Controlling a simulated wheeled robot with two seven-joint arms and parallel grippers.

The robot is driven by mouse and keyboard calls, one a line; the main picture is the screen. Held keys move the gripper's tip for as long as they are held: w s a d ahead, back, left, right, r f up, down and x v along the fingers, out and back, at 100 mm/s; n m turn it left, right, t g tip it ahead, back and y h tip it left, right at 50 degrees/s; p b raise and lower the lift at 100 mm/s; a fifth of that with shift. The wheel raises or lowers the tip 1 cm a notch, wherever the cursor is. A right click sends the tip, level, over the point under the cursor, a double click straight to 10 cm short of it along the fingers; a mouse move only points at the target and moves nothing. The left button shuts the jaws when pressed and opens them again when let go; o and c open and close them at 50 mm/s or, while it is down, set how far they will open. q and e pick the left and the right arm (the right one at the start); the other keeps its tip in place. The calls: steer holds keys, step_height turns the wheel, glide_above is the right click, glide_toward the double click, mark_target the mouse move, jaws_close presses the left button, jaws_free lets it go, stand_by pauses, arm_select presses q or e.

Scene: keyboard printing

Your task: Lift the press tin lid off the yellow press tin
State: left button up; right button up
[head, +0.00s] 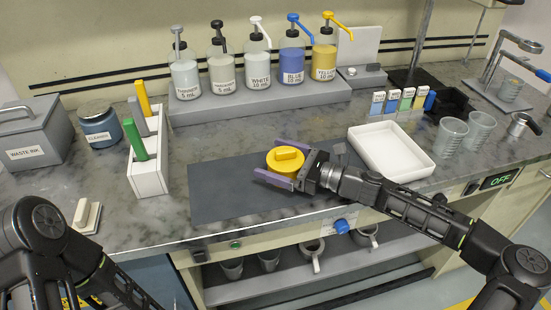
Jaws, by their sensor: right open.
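The yellow press tin (272,168) sits on the dark grey mat in the middle of the bench. Its press tin lid (287,157) is yellow with a raised bar handle and lies on top of the tin. My right gripper (282,169) reaches in from the right with its purple-tipped fingers spread, one on the far side and one on the near side of the tin. The fingers are apart; I cannot tell whether they touch the tin or lid. My left arm shows at the lower left, but its gripper is outside the picture.
The mat (220,190) has free room left of the tin. A white tray (410,165) stands right of it, under my right forearm's far side. A white rack (148,180) with coloured sticks stands left. Pump bottles (258,75) line a raised shelf behind. Clear beakers (451,135) stand at right.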

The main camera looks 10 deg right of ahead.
steer(key=shift+d, duration=0.1)
steer(key=shift+s+d, duration=0.35)
steer(key=shift+d, duration=0.2)
steer(key=v, duration=0.6)
steer(key=shift+f+b, duration=0.1)
steer(key=shift+b, duration=0.3)
step_height(320, 180, up, 8)
steer(key=shift+s+a, duration=0.1)
